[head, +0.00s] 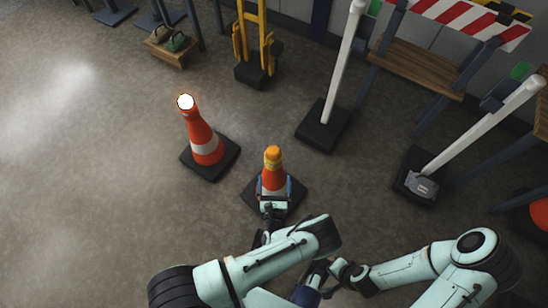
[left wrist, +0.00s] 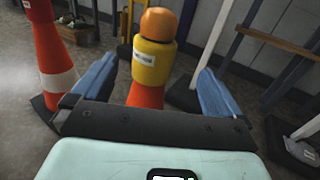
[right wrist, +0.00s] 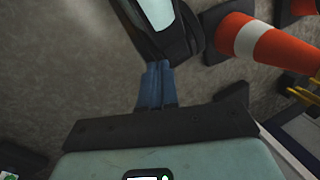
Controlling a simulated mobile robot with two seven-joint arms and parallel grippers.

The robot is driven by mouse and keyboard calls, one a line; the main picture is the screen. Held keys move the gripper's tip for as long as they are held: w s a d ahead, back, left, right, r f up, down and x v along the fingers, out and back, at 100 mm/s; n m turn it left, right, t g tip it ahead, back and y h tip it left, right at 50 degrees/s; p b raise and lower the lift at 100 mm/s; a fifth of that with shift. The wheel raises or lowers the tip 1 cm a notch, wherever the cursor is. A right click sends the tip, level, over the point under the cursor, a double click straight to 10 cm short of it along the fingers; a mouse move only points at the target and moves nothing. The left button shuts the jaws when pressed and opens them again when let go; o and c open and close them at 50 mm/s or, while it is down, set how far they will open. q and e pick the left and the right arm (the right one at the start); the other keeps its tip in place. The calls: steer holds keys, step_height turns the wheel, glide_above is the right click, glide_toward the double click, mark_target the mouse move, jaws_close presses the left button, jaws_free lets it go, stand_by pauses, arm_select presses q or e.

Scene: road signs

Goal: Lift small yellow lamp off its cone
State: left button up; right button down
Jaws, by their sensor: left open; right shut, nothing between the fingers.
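The small yellow lamp (head: 273,155) with an orange dome sits on top of an orange cone (head: 273,181) on a black base, near the middle of the head view. In the left wrist view the lamp (left wrist: 153,52) stands upright between the blue fingers. My left gripper (head: 274,189) is open, with one finger on each side of the lamp and cone top. A gap shows between the lamp and each finger in the left wrist view. My right gripper (right wrist: 156,84) is shut and empty, away from the lamp.
A taller cone with a glowing white lamp (head: 185,102) stands to the left. White posts on black bases (head: 323,127) stand to the right. A barrier with a wooden shelf (head: 424,72) and a yellow stand (head: 254,45) are behind. The floor at left is clear.

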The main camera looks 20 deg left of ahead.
mark_target(274, 164)
arm_select(q)
steer(key=b+x, duration=0.1)
steer(key=x, duration=0.5)
steer(key=shift+w+a, duration=0.15)
steer(key=shift+a, duration=0.1)
steer(key=shift+b+x, duration=0.65)
steer(key=shift+x, duration=2.05)
steer(key=shift+a+r, duration=0.15)
steer(key=shift+r, duration=0.15)
steer(key=c, duration=1.1)
arm_select(e)
steer(key=shift+t+h, duration=0.3)
steer(key=shift+t, duration=0.3)
steer(key=w+f, duration=0.1)
steer(key=w+d+f, duration=0.1)
steer(key=w, duration=0.1)
steer(key=shift+w+d+f, duration=0.35)
steer(key=shift+d+f, duration=0.05)
